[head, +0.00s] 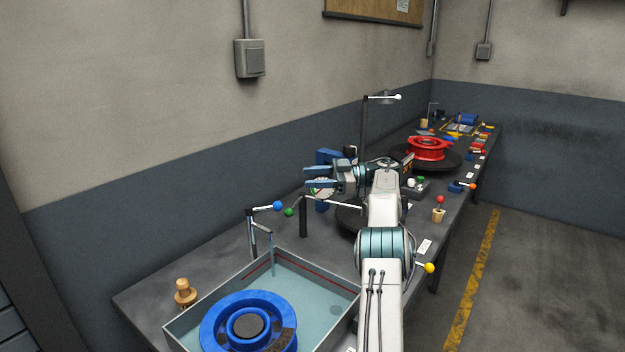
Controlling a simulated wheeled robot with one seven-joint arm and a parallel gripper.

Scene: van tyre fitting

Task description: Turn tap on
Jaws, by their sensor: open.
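A tap (252,232) stands at the back-left edge of a shallow tank (341,278), with a dark upright pipe and a thin lever ending in a blue ball knob (278,206). A thin pale vertical part hangs beside it into the tank; I cannot tell whether it is spout or water. My gripper (308,177) is open and points left, above and to the right of the blue knob in the picture, apart from it. I see nothing between its fingers.
A green ball (289,212) on a rod from a dark post (303,216) sits close to the blue knob. A blue wheel (212,329) lies in the tank. A wooden peg (184,292) stands left of it. A red wheel (429,143) is farther along the bench.

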